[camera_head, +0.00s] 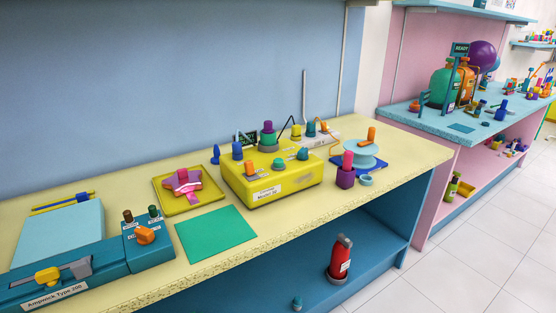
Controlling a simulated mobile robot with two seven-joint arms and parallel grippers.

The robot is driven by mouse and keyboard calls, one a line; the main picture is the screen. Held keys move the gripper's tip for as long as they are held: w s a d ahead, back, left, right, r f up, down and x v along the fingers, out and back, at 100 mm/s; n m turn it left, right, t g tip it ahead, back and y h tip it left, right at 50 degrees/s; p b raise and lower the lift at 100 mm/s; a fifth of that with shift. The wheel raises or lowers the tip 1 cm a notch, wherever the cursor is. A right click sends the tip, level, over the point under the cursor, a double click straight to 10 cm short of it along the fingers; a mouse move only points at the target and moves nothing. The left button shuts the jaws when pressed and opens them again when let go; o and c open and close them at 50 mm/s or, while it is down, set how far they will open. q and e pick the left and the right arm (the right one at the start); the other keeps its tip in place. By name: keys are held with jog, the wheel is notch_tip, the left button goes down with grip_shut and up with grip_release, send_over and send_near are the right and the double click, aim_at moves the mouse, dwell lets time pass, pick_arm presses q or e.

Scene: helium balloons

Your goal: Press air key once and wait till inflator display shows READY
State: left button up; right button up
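On the far light-blue bench (418,116), a small dark display (460,49) reads READY. It stands by a green gas tank (441,84) and an orange tank partly hidden behind it. A purple balloon (482,54) is beside the tanks, with another bluish one partly behind it. A blue frame-like piece (424,104) stands in front of the green tank. The air key is too small or hidden to make out. Neither of my grippers is in view.
A near yellow bench (405,143) holds a teal machine (85,270), a green mat (216,234), a yellow tray (166,199), a yellow box with knobs (240,190) and a light-blue spool (361,147). A red bottle (340,262) stands on its lower shelf. Tiled floor (485,240) at right is clear.

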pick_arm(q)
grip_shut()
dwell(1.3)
